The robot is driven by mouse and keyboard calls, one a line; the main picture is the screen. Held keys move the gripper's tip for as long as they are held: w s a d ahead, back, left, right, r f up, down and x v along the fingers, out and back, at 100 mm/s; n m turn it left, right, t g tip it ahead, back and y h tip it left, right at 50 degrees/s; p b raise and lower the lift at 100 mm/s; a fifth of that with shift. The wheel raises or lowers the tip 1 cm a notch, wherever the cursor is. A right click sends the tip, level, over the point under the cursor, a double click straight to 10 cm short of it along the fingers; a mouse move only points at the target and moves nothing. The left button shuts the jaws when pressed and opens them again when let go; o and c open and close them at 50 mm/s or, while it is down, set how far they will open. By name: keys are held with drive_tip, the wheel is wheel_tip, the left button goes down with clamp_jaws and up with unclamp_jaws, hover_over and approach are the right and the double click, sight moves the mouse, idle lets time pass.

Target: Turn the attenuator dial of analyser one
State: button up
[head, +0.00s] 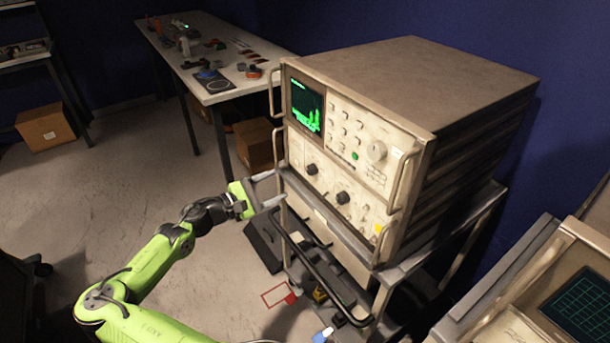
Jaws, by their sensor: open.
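A beige rack instrument (410,85) with a lit green screen (306,106) stands on a cart in the middle of the head view. Its front has a large pale dial (376,151) at the upper right and two black knobs, one at the left (312,169) and one lower in the middle (343,198). The labels are too small to read, so I cannot tell which is the attenuator dial or whether this is analyser one. My gripper (271,189) is open and looks empty. It is by the lower left of the front panel, left of the black knobs.
Metal handles (402,181) stick out from the front panel. A dark rail (318,272) runs along the cart's front. A second instrument (570,290) stands at the lower right. A cluttered table (215,97) is behind.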

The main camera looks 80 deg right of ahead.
sight(309, 172)
drive_tip(key=b+x, duration=0.1)
drive_tip(key=x, duration=0.9)
drive_tip(key=shift+s+d, duration=0.15)
drive_tip(key=c, duration=1)
drive_tip(key=shift+c, duration=0.2)
drive_tip(key=shift+m+b, duration=0.3)
drive_tip(key=m+b, duration=0.1)
drive_tip(key=m, duration=0.2)
drive_tip(key=shift+f+m, duration=0.15)
drive_tip(key=shift+m, duration=0.25)
drive_tip(key=shift+m+b, duration=0.7)
drive_tip(key=shift+m, duration=1.2)
